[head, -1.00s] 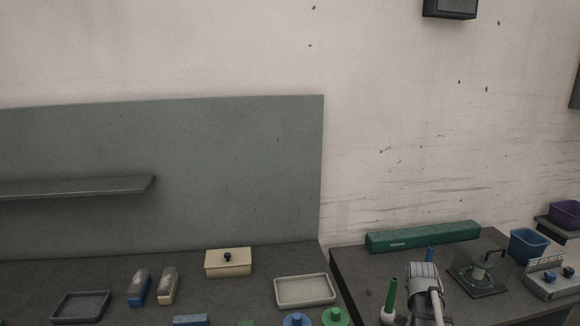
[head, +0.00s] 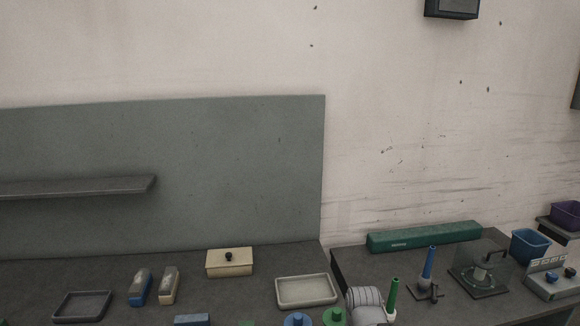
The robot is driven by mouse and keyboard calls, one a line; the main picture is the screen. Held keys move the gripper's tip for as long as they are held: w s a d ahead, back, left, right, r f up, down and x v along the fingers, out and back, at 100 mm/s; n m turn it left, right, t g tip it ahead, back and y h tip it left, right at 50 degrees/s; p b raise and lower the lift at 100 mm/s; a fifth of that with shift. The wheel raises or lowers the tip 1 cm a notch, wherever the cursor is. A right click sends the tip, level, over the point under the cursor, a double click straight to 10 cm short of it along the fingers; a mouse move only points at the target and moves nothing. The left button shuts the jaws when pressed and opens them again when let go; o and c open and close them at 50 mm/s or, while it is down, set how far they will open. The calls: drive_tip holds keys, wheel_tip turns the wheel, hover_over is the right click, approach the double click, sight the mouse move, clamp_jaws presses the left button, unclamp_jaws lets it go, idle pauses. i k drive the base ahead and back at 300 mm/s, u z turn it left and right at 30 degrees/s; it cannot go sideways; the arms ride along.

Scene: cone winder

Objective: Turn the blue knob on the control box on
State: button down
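The control box (head: 553,286) is a light grey box with a raised, labelled back panel, at the right edge of the head view. A blue knob (head: 551,277) sits on its top. A second, darker knob (head: 569,272) is to the right of it. The knobs are too small to tell which way they are turned. A grey and white part of my arm shows at the bottom centre, well to the left of the box. My gripper is not in view.
A blue bin (head: 529,246) stands behind the box, and a purple bin (head: 566,215) is farther right. A clear-shielded fixture (head: 480,279) is left of the box. A blue spindle (head: 429,265) and a green spindle (head: 393,296) stand farther left. A long green case (head: 424,236) lies behind.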

sight(551, 277)
drive_tip(key=z, duration=1.55)
